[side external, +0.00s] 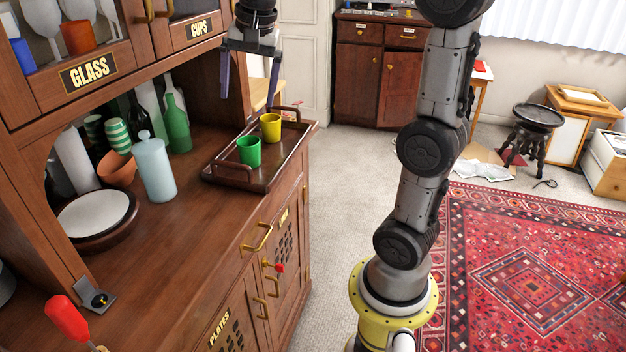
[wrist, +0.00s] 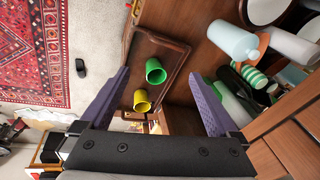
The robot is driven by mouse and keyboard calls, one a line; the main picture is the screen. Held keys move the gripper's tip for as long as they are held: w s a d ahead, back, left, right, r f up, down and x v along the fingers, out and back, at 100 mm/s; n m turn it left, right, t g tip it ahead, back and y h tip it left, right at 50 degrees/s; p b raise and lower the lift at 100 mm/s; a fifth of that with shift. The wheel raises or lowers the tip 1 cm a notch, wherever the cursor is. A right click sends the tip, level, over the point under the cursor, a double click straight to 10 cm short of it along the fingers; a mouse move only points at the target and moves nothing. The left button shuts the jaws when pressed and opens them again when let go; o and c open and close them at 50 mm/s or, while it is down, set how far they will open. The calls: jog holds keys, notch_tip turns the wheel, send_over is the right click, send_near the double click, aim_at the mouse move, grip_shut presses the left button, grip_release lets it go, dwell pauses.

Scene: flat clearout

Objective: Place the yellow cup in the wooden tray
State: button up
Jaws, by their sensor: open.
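The yellow cup (side external: 270,127) stands upright in the far part of the wooden tray (side external: 218,179), which lies on the cabinet counter. A green cup (side external: 249,151) stands in the same tray, nearer the camera. In the wrist view the yellow cup (wrist: 142,100), the green cup (wrist: 155,71) and the tray (wrist: 170,47) lie ahead, between the lines of the fingers. My gripper (side external: 248,98) is open and empty, above the tray's far end and apart from both cups. Both purple fingers show in the wrist view (wrist: 160,90).
A pale blue bottle (side external: 156,170), a green bottle (side external: 177,125), an orange bowl (side external: 117,170) and white plates (side external: 95,215) stand on the counter left of the tray. The upper cabinet (side external: 110,60) overhangs the counter. The counter (side external: 190,225) in front of the tray is clear.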

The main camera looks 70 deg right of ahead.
jog(key=s+a+f+n+t, duration=0.1)
jog(key=s+a+f+n, duration=0.4)
jog(key=s+n, duration=0.2)
jog(key=s+a+f+n+t+y, duration=0.1)
jog(key=s+a+f+n, duration=0.4)
jog(key=s, duration=0.4)
jog(key=shift+s+a+n+t, duration=0.4)
jog(key=shift+a+n, duration=0.35)
jog(key=shift+n, duration=0.55)
